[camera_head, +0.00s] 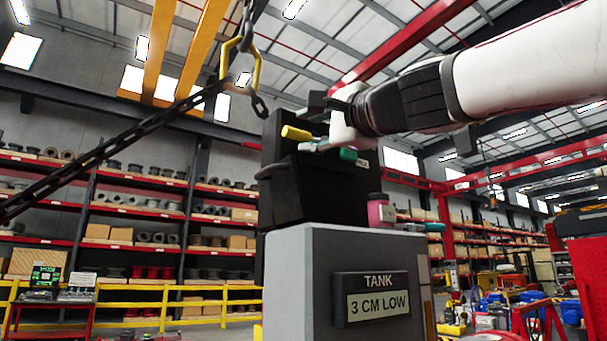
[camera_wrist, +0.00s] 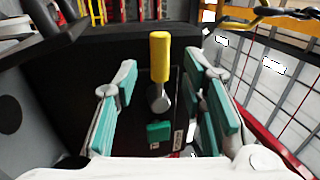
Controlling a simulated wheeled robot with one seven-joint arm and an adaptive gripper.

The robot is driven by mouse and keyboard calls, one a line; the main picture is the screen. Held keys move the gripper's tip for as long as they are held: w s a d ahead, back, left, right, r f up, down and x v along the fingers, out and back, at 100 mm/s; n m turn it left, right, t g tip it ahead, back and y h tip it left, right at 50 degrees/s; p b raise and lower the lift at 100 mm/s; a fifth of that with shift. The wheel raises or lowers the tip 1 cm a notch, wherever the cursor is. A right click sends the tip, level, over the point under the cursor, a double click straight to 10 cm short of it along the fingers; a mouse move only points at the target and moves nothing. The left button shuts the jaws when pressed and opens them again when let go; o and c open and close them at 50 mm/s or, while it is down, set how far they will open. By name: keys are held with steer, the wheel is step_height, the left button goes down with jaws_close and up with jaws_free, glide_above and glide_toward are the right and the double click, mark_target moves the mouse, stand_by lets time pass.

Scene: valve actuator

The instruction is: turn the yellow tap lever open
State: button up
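The yellow tap lever (camera_head: 297,133) sticks out from the dark back panel above a black basin in the head view. In the wrist view the yellow lever (camera_wrist: 160,55) points upward from a grey metal hub (camera_wrist: 158,100). My gripper (camera_head: 313,126) is beside the lever in the head view. In the wrist view my gripper (camera_wrist: 161,78) is open, with one finger on each side of the lever. Gaps show on both sides, so neither finger appears to touch it. A small teal block (camera_wrist: 158,131) shows below the hub.
The black basin (camera_head: 305,193) sits on a grey cabinet (camera_head: 300,285) with a sign reading TANK 3 CM LOW (camera_head: 377,298). A pink jar (camera_head: 380,211) stands on the cabinet, right of the basin. A chain (camera_head: 120,150) and hook (camera_head: 240,62) hang at upper left.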

mark_target(299, 134)
steer(key=shift+p+x, duration=0.7)
steer(key=shift+x, duration=2.05)
steer(key=shift+a, duration=0.1)
jaws_close()
